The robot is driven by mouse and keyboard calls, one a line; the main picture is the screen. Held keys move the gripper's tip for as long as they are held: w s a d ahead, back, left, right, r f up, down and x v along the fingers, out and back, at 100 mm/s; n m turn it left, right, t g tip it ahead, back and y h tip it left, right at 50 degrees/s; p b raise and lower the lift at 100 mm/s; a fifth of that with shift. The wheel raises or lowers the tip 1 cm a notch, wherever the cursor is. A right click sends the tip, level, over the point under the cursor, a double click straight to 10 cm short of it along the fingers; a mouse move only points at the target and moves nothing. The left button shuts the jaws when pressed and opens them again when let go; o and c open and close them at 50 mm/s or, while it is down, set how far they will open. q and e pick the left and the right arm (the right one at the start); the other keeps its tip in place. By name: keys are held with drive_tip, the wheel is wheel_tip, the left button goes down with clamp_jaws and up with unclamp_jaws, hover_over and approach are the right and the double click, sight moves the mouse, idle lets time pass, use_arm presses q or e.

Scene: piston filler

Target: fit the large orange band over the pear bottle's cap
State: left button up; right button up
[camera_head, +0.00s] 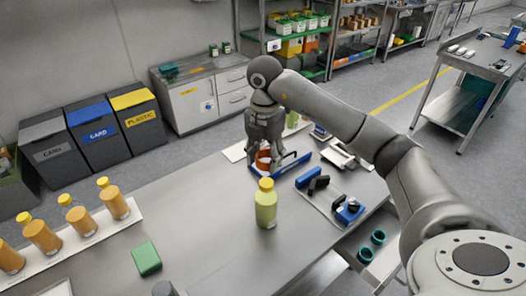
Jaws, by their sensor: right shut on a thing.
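The pear bottle (265,211) is pale green with a yellow cap (266,184) and stands upright on the steel table. My right gripper (262,164) points down just behind the bottle, over a blue tray (291,165). It is shut on the large orange band (263,157), which shows between its fingers and is partly hidden by them. The band is apart from the bottle's cap. I cannot tell whether the band touches the tray. My left gripper is not in view.
Several orange bottles with yellow caps stand on a white strip (128,220) at the left. A green block (146,258) lies at the front. Blue and black tools lie on a mat (326,206) right of the bottle.

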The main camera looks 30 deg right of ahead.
sight(265, 185)
drive_tip(key=shift+s+f+b, duration=0.1)
drive_tip(key=shift+f+b, duration=0.85)
drive_tip(key=shift+f, duration=0.35)
drive_tip(key=shift+f+b, duration=0.95)
drive_tip(key=shift+f, duration=0.45)
drive_tip(key=shift+f, duration=0.2)
drive_tip(key=shift+f+b, duration=1.3)
drive_tip(key=shift+f, duration=0.65)
drive_tip(key=o, duration=0.8)
